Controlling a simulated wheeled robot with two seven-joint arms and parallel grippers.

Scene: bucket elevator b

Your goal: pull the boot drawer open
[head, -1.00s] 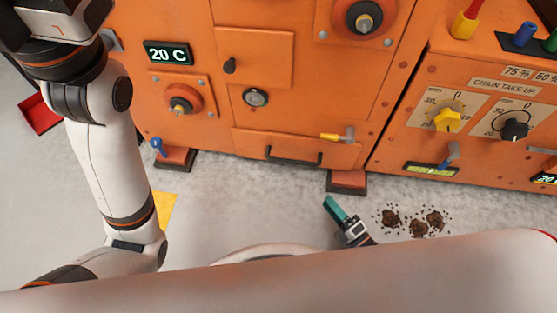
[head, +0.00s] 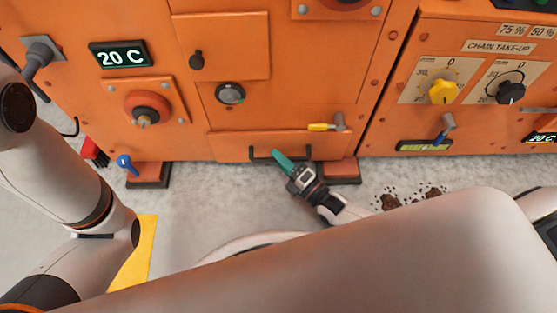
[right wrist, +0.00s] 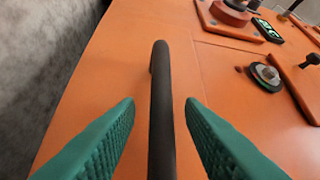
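The boot drawer (head: 232,146) is an orange panel low on the orange machine, flush with its front as far as I can see. Its dark bar handle (head: 262,154) runs along the lower part. My right gripper (head: 281,158) is at the handle in the head view, with teal fingers. In the right wrist view the handle (right wrist: 162,110) stands between the two spread fingers, with a gap on each side. The gripper (right wrist: 160,125) is open around it. My left arm is at the left of the head view, but its gripper is out of frame.
A yellow-handled latch (head: 322,127) sits just above the drawer's right end. Orange feet (head: 340,170) stand on the grey floor below. Dark spilled clumps (head: 392,201) lie on the floor to the right. A blue-knobbed lever (head: 124,161) is at lower left.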

